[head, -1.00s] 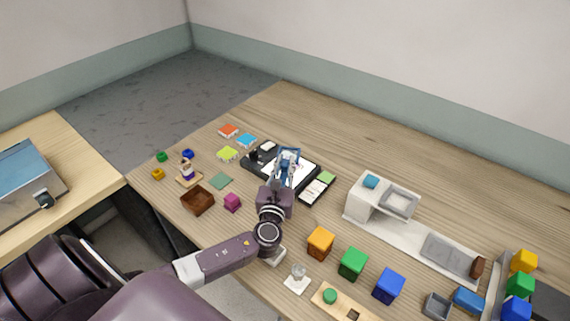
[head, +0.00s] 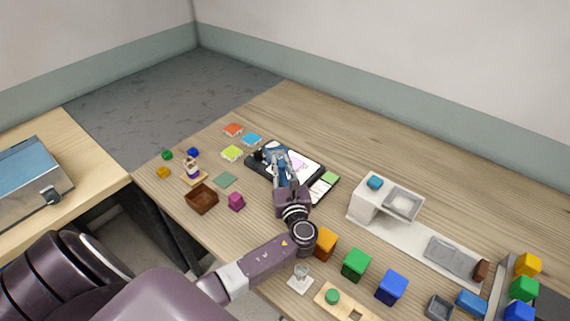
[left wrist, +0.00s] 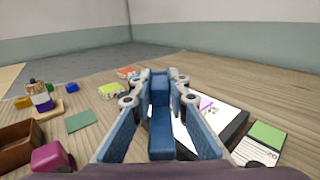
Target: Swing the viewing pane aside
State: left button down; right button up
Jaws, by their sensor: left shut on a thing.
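A black-framed flat unit with a white face (head: 302,160) lies on the table, and it also shows in the left wrist view (left wrist: 218,118). No separate clear pane can be made out on it. My left gripper (head: 272,153) reaches over the unit's left part, next to a small dark block at its left end. In the left wrist view its blue fingers (left wrist: 160,82) are close together over the unit's left side. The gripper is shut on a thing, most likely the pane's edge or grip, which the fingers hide. My right gripper is not in view.
A card with a green patch (head: 325,185) lies beside the unit. Coloured tiles (head: 232,153) lie to its left, with a brown box (head: 202,199) and magenta cube (head: 236,201) nearer. A white stand (head: 366,203) is at right. The table behind the unit is clear.

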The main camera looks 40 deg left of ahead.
pick_arm(q)
jog(key=c, duration=1.8)
grip_release()
jog(key=shift+r, duration=0.1)
jog(key=shift+c, duration=0.2)
jog(key=v, duration=1.2)
jog(key=shift+d, duration=0.1)
